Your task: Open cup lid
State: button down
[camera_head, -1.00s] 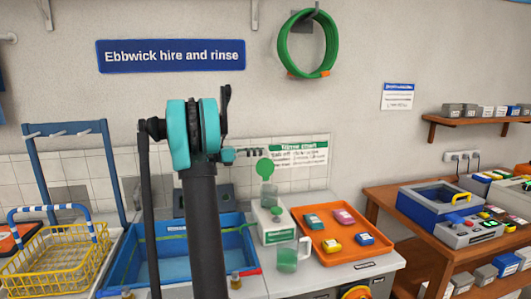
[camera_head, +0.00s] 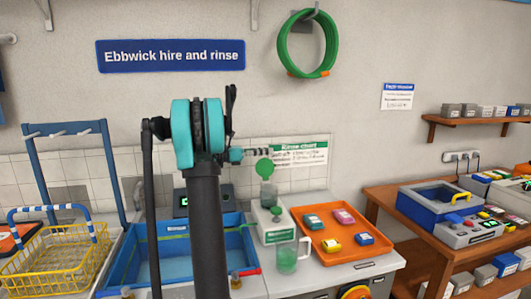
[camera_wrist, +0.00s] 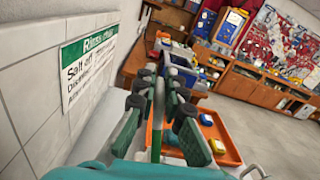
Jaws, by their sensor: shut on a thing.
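A green round lid (camera_head: 265,167) stands upright, tipped up above a small clear cup (camera_head: 268,194) at the top of a white box with a green label (camera_head: 279,235). My gripper (camera_head: 262,153) is at the lid's upper edge. In the wrist view my gripper (camera_wrist: 160,92) has its dark finger pads close together, with a thin green edge (camera_wrist: 157,125) between them, which looks like the lid seen edge-on. The cup itself cannot be made out in the wrist view. A greenish clear jug with a handle (camera_head: 287,259) stands in front of the white box.
A blue sink basin (camera_head: 140,268) is left of the white box. An orange tray (camera_head: 347,257) with several coloured blocks is to its right. The tiled wall with a rinse chart (camera_head: 300,153) is close behind my gripper. A yellow basket (camera_head: 55,262) stands far left.

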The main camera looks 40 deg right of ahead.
jog(key=shift+s+a+r+m, duration=0.15)
jog(key=shift+s+a+m, duration=0.15)
jog(key=shift+s+m, duration=0.2)
jog(key=shift+s+a, duration=0.35)
jog(key=shift+s, duration=0.3)
jog(key=c, duration=1.6)
grip_release()
